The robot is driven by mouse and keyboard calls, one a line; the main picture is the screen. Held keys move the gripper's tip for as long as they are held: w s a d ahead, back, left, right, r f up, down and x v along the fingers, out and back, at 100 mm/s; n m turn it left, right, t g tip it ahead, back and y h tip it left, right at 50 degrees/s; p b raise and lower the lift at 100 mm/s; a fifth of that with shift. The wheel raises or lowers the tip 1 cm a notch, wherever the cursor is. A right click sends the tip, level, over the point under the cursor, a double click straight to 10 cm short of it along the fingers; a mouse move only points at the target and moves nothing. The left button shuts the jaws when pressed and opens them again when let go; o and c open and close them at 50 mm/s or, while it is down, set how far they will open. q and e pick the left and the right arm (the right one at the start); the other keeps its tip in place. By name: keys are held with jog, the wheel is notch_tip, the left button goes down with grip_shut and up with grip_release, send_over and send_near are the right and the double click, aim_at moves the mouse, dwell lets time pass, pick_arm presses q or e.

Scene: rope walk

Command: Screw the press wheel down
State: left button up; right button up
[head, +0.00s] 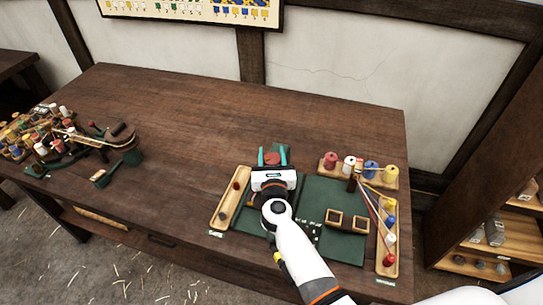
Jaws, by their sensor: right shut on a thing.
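A small red round piece (271,158), which looks like the press wheel, stands at the back edge of the dark green mat (337,190). My right gripper (272,152) reaches over the mat from the front, with one teal finger on each side of the red piece. It is shut on that piece. The white gripper body and wrist hide the front of the wheel and most of what lies under it, so I cannot tell how low the wheel sits. My left gripper is not in view.
A rack of coloured spools (358,172) stands behind the mat. Wooden trays lie left (228,203) and right (386,266) of it. A small two-part wooden box (346,222) sits on the mat. More spools and tools crowd the far left. The table's (200,125) middle is clear.

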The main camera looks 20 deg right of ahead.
jog(key=o, duration=1)
jog(key=v, duration=1.2)
